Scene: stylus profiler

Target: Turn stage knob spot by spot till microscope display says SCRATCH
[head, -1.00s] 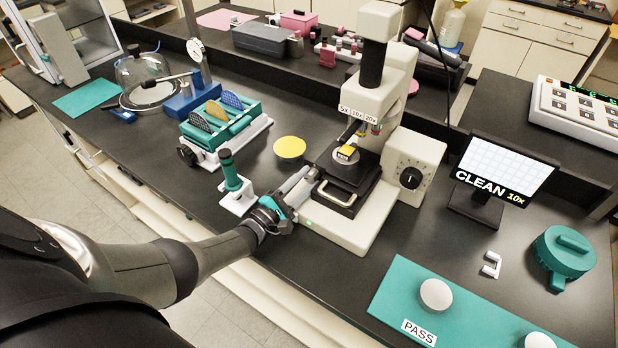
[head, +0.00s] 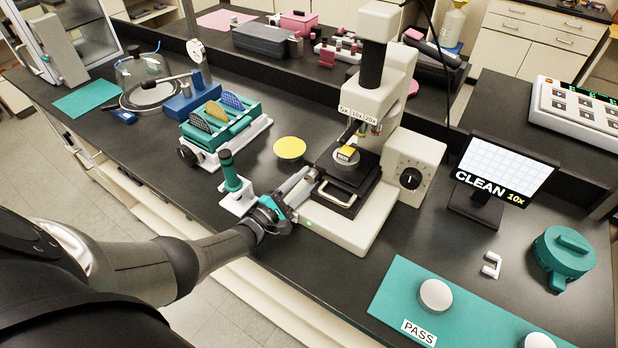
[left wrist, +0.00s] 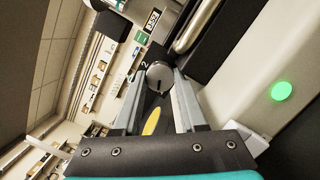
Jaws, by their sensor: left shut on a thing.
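The microscope (head: 345,228) is cream coloured, with a black stage (head: 343,190) carrying a small round sample (head: 345,157) under the lenses. My left gripper (head: 312,176) reaches the stage's left side and is shut on the stage knob. In the left wrist view the round grey stage knob (left wrist: 159,77) sits between the two fingertips; a numeral 2 shows beside it. In the head view the gripper hides the knob. The microscope display (head: 505,170) reads CLEAN 10x. My right gripper is not in view.
A green-handled tool on a white stand (head: 236,192) is close to my left wrist. A yellow disc (head: 290,148) and a green rack of coloured discs (head: 222,122) lie behind it. A teal mat marked PASS (head: 390,290) is at the front right.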

